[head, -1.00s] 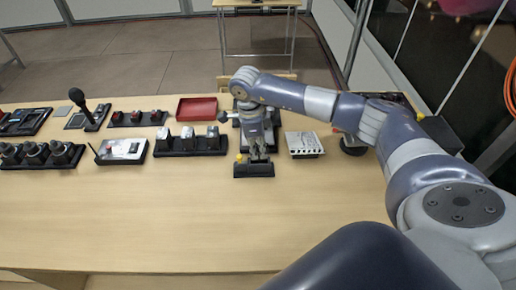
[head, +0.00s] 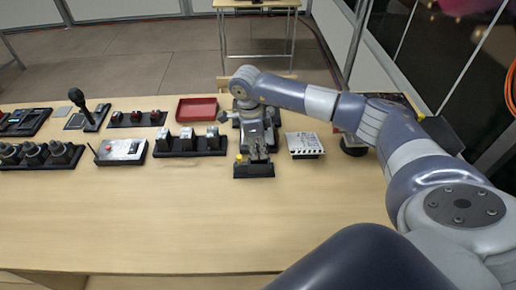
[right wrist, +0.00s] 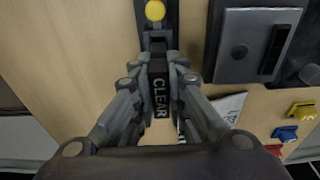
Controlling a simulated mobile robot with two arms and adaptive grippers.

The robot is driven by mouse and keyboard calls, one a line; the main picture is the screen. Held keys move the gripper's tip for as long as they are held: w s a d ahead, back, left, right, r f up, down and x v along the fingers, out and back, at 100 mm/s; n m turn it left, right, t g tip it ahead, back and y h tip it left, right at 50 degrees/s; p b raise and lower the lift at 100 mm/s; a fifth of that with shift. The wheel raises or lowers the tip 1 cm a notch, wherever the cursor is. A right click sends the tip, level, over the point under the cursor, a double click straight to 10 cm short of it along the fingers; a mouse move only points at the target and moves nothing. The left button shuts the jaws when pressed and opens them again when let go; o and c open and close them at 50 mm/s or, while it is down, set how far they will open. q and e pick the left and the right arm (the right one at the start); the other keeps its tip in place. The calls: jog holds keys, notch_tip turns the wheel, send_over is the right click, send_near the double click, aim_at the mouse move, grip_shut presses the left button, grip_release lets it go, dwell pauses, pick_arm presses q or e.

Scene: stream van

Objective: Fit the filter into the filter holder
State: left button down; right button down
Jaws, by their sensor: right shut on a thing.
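My right gripper (right wrist: 160,62) is shut on a dark filter marked CLEAR (right wrist: 160,92), which sits between its fingers in the right wrist view. A black holder (right wrist: 153,38) with a round yellow knob (right wrist: 155,10) lies just beyond the fingertips. In the head view the gripper (head: 259,153) points down at the black holder base (head: 254,171), with the yellow knob at its left. The fingers hide the filter there. I cannot tell whether the filter touches the holder or is seated in it. My left gripper is not in view.
A white panel with small knobs (head: 304,144) stands close to the right of the holder. A black rack with several switches (head: 190,145) is at its left, and a red tray (head: 197,109) lies behind that. The front of the wooden table (head: 150,220) is clear.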

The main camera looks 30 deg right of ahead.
dwell(0.4)
jog(key=shift+f+b, duration=1.45)
jog(key=shift+f, duration=0.1)
jog(key=c, duration=1.5)
grip_release()
jog(key=shift+c, duration=0.2)
jog(key=shift+r, duration=0.1)
jog(key=r, duration=0.8)
jog(key=a+r, duration=0.1)
jog(key=r, duration=0.2)
jog(key=shift+w+a+r, duration=0.1)
jog(key=shift+w+r, duration=0.25)
jog(key=shift+r, duration=0.05)
